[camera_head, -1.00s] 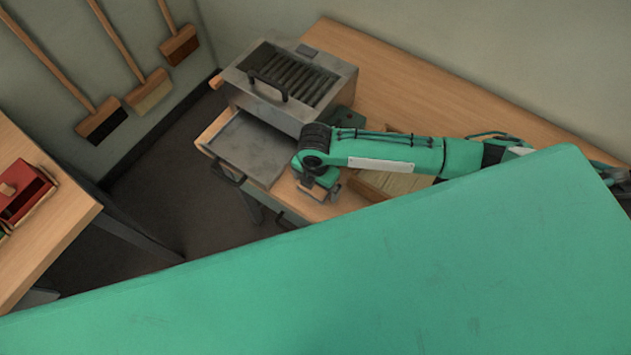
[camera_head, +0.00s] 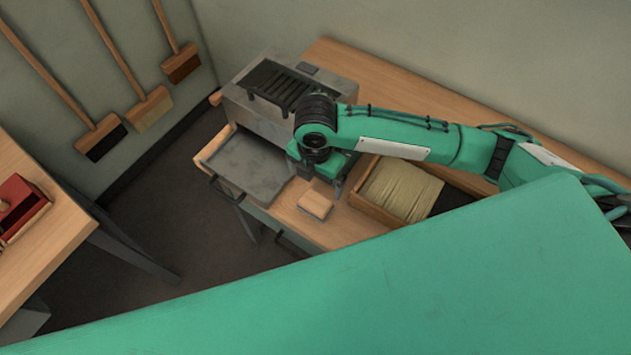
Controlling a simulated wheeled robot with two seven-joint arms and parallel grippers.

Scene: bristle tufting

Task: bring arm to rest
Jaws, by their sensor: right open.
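My right arm reaches in from the right over the workbench, bent downward at the wrist. My right gripper (camera_head: 318,170) hangs below the wrist, open, just behind and above a small wooden block (camera_head: 315,203). The block lies on the bench top (camera_head: 345,225), apart from the gripper as far as I can see. The fingertips are partly hidden under the wrist. My left arm and gripper are not in view.
A grey metal machine (camera_head: 240,103) with a slotted top and a flat tray (camera_head: 245,172) stands behind and left. A wooden box (camera_head: 375,207) with pale bristle fibre lies right, under my arm. A red box (camera_head: 20,208) sits on the left table. Brushes hang on the wall.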

